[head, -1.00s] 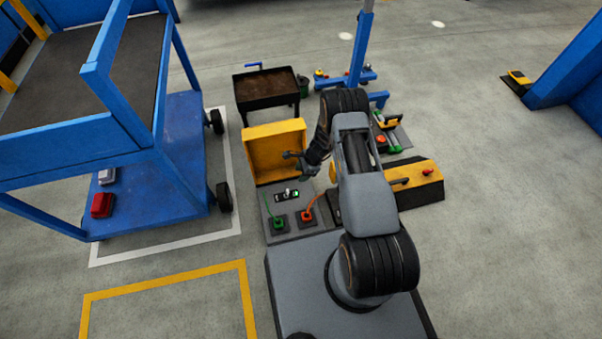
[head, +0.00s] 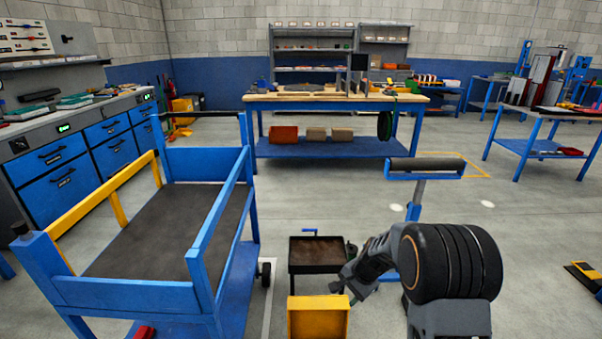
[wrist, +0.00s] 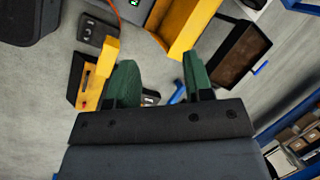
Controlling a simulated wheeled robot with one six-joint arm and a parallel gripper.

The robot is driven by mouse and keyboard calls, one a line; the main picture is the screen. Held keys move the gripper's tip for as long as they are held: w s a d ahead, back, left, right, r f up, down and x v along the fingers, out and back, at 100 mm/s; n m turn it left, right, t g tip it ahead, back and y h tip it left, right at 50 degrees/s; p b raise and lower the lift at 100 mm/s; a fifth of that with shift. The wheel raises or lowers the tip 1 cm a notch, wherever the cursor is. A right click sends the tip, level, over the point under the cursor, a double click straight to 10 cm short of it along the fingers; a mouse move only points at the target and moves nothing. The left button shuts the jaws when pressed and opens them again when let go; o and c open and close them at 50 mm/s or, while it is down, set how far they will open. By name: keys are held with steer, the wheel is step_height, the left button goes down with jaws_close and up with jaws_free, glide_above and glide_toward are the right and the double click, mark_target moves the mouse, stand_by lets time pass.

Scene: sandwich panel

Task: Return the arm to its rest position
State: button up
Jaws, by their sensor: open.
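My arm rises at the lower right of the head view, with its dark ringed joint nearest the camera. My gripper (head: 347,290) points left and down, above the floor near the yellow box (head: 319,318). In the wrist view, its two green-padded fingers (wrist: 160,82) stand apart with nothing held between them. The yellow box also shows beyond the fingers in the wrist view (wrist: 185,28). The panel on the floor is out of the head view; part of its controls shows between and beside the fingers in the wrist view.
A dark-topped cart (head: 316,253) stands just behind the gripper. A blue trolley (head: 205,230) fills the left. A blue roller stand (head: 424,175) stands behind my arm. A workbench (head: 335,100) is farther back.

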steer(key=s+r+n+t+h+p, duration=0.1)
steer(key=s+r+n+p, duration=0.2)
steer(key=r, duration=0.9)
steer(key=s+d+r+n+t+h+p, duration=0.1)
steer(key=s+r+n+p, duration=0.2)
steer(key=s+r+p, duration=0.6)
steer(key=s+d+r+n+h+p, duration=0.1)
steer(key=s+r+n+p, duration=0.2)
steer(key=r, duration=1.4)
steer(key=s+p, duration=0.3)
steer(key=s, duration=0.1)
steer(key=shift+s+d+r+n+t+h, duration=0.2)
steer(key=shift+s+n+t+h, duration=0.2)
